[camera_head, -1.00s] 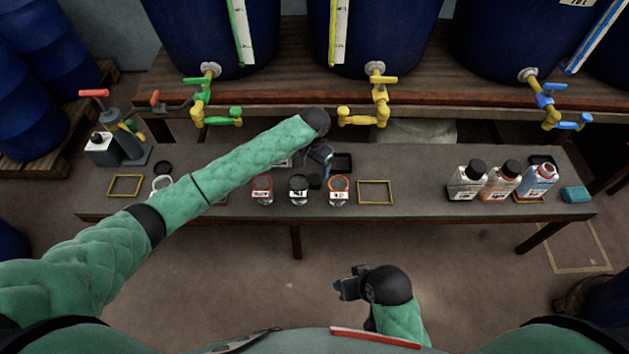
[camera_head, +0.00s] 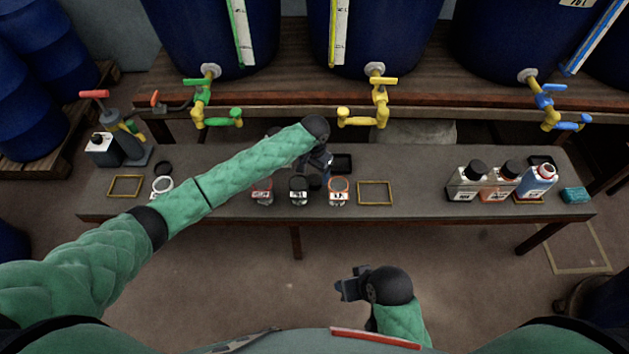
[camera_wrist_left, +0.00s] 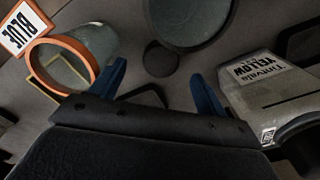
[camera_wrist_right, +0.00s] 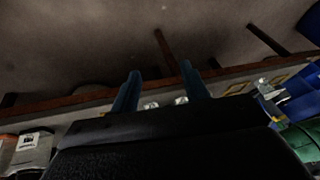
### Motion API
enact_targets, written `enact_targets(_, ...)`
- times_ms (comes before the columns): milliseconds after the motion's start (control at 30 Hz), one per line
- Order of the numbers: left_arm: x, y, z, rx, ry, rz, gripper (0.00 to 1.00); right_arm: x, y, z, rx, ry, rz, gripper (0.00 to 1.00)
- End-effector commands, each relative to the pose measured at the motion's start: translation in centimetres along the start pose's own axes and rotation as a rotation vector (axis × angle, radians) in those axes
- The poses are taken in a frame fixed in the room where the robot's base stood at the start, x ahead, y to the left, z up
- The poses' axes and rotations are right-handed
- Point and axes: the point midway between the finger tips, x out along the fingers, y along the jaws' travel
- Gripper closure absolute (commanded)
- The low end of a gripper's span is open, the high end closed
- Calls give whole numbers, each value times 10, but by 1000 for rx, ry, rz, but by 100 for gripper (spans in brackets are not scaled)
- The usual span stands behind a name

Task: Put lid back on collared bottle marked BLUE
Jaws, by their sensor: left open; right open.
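The collared bottle marked BLUE shows in the left wrist view (camera_wrist_left: 75,50) as an open clear bottle with an orange collar and a white BLUE tag. In the head view it seems to be the orange-collared bottle (camera_head: 338,190), right of two other collared bottles. My left gripper (camera_head: 320,172) is open and empty over the bench, just behind that row. A large dark disc (camera_wrist_left: 190,18) and a small dark disc (camera_wrist_left: 162,58) lie before its fingers; I cannot tell which is the lid. My right gripper (camera_head: 348,285) is open and empty in front of the bench.
A grey container labelled YELLOW (camera_wrist_left: 275,90) is close to one left finger. Several bottles (camera_head: 500,182) and a teal sponge (camera_head: 575,195) stand at the bench's right. An empty wooden frame (camera_head: 375,193) lies right of the collared row. Taps (camera_head: 378,100) overhang behind.

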Motion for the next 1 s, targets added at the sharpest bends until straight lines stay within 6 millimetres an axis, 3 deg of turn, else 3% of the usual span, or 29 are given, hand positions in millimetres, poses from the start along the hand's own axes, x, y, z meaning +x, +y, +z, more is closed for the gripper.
enact_targets(400, 47, -3, -5, -1, -1, 0, 25, -14, 9, 2, 8, -31, 22, 55)
enact_targets(800, 50, -3, -5, -1, 0, 0, 25, -14, 8, 0, 8, -29, 21, 55)
enact_targets(1000, 50, -3, -5, -1, 0, -1, 64, -14, 6, 0, 6, -28, 19, 55)
